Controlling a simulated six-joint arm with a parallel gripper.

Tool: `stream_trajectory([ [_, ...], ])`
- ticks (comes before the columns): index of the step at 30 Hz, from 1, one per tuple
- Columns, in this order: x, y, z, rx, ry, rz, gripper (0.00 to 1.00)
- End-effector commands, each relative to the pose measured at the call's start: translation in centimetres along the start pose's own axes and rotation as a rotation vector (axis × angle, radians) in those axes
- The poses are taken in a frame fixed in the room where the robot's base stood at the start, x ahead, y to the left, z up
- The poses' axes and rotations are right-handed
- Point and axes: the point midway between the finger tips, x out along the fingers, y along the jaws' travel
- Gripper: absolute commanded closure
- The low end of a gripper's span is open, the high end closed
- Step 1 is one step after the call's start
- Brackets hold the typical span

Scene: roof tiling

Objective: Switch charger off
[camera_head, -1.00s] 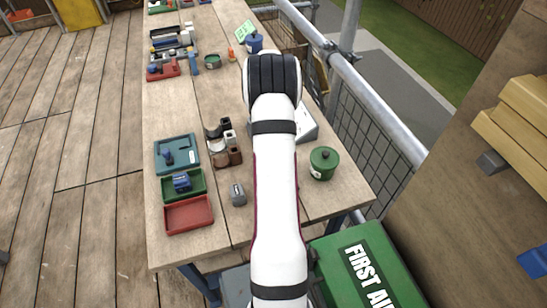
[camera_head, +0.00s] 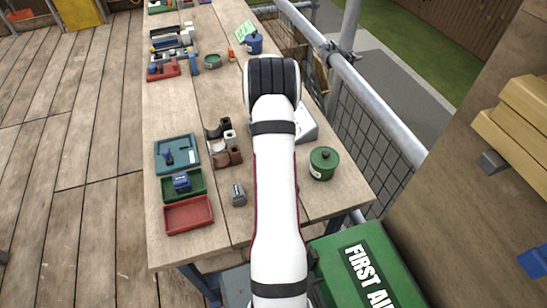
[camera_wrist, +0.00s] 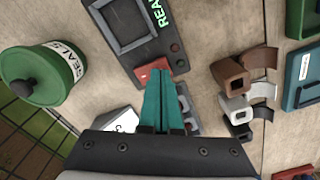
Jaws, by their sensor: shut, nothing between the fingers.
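In the wrist view, a dark grey device (camera_wrist: 118,30), apparently the charger, lies on the table with a recessed square bay, a green-lit label reading "REA…" and small round buttons or lights on its edge strip. A red switch (camera_wrist: 146,72) sits at its near end. My gripper (camera_wrist: 161,72) is shut and empty; its teal fingers point at the red switch and cover part of it. I cannot tell whether the tips touch it or which way the switch is set. In the head view my arm hides the gripper and most of this area.
A green lidded pot (camera_head: 323,163) stands right of my arm. Brown, white and dark pieces (camera_head: 226,140) stand left of it, near a small grey block (camera_head: 238,194). Teal, green and red trays (camera_head: 188,227) line the left edge. A white sloped object (camera_wrist: 112,121) is close to my fingers.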

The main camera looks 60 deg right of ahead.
Motion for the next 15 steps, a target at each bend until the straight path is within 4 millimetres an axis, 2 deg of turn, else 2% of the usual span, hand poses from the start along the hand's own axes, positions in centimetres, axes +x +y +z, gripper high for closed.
stream_trajectory([
  [15,0.78,0.00,0.00,0.000,0.000,0.000,1.00],
])
